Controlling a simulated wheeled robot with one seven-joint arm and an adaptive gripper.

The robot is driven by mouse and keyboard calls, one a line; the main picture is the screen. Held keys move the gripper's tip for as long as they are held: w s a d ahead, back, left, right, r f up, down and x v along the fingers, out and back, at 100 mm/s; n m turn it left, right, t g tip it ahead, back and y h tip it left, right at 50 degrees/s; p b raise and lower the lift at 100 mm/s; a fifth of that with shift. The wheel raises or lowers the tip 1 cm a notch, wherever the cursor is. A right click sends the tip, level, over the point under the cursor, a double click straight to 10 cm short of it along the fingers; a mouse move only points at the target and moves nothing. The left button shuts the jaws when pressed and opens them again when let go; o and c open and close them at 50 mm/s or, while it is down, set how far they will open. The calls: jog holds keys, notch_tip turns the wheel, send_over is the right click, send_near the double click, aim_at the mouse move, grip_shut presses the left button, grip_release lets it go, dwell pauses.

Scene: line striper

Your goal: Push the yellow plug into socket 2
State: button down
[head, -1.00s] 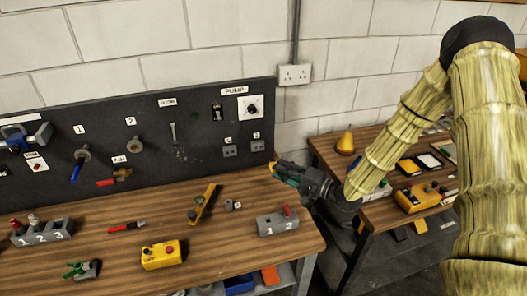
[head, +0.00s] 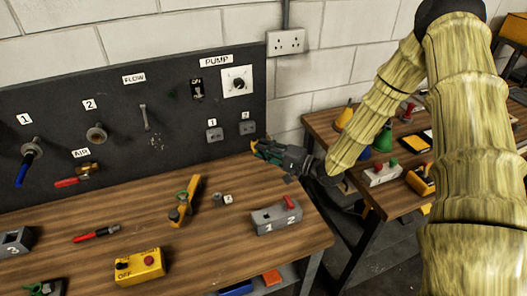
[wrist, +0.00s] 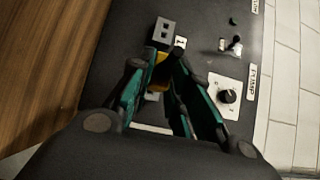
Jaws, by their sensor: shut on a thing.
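The yellow plug (wrist: 159,76) is held between the fingertips of my gripper (wrist: 162,68), which is shut on it. In the head view only a little of the plug (head: 255,145) shows at the tip of my gripper (head: 263,148). Socket 2 (head: 247,128) is a small grey box on the black panel, just above and left of the gripper tip there. In the wrist view socket 2 (wrist: 152,97) is partly hidden behind the plug and fingers. I cannot tell whether plug and socket touch. Socket 1 (head: 214,134) is to its left; it also shows in the wrist view (wrist: 164,30).
The black panel (head: 130,140) carries a PUMP dial (head: 238,83), a switch and hanging tools. On the wooden bench (head: 210,250) below are a grey block (head: 276,217), a yellow control box (head: 140,266) and a yellow level. A second bench stands at the right.

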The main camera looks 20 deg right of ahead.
jog(key=shift+w+a+r, duration=0.1)
jog(key=shift+w, duration=0.25)
jog(key=shift+w+b, duration=0.4)
jog(key=shift+w, duration=1.95)
jog(key=shift+w+b, duration=0.5)
jog(key=shift+w, duration=0.9)
dwell(0.9)
jog(key=c, duration=0.9)
grip_release()
jog(key=shift+p+v, duration=1.05)
jog(key=shift+v, duration=2.4)
